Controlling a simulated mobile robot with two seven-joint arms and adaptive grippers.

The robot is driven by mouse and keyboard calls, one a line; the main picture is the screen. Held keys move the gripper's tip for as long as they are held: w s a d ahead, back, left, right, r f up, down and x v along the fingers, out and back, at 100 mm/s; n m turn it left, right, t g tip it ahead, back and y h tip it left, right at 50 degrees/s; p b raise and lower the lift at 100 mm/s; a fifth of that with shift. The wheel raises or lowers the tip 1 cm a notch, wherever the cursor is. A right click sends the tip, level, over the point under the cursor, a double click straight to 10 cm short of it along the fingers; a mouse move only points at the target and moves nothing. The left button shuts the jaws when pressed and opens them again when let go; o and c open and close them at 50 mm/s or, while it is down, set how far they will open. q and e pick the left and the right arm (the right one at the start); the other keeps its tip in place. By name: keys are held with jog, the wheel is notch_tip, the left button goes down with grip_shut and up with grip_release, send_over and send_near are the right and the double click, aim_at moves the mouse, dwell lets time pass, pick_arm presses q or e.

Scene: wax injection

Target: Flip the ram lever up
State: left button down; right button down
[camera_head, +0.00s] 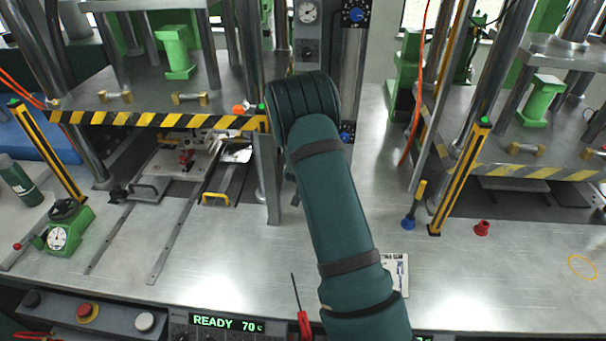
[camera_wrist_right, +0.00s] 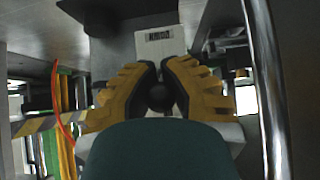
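My right arm (camera_head: 335,200) reaches from the bottom centre towards the grey column between the two presses. It hides its own gripper and the lever in the head view. In the right wrist view, the two yellow fingers of my right gripper (camera_wrist_right: 160,70) close in on both sides of a dark round knob (camera_wrist_right: 160,98), which looks like the end of the ram lever. The fingers appear to touch it. The lever's shaft and angle are hidden. My left gripper is in neither view.
The column carries a dial (camera_head: 308,12) and a blue knob (camera_head: 355,15). Striped press plates (camera_head: 160,120) stand left and right of my arm. A green scale (camera_head: 65,235), a blue-tipped tool (camera_head: 409,222) and a red cap (camera_head: 482,228) sit on the metal bench.

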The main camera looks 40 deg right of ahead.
jog(key=c, duration=0.8)
grip_release()
jog(key=shift+r, duration=0.1)
jog(key=v, duration=1.2)
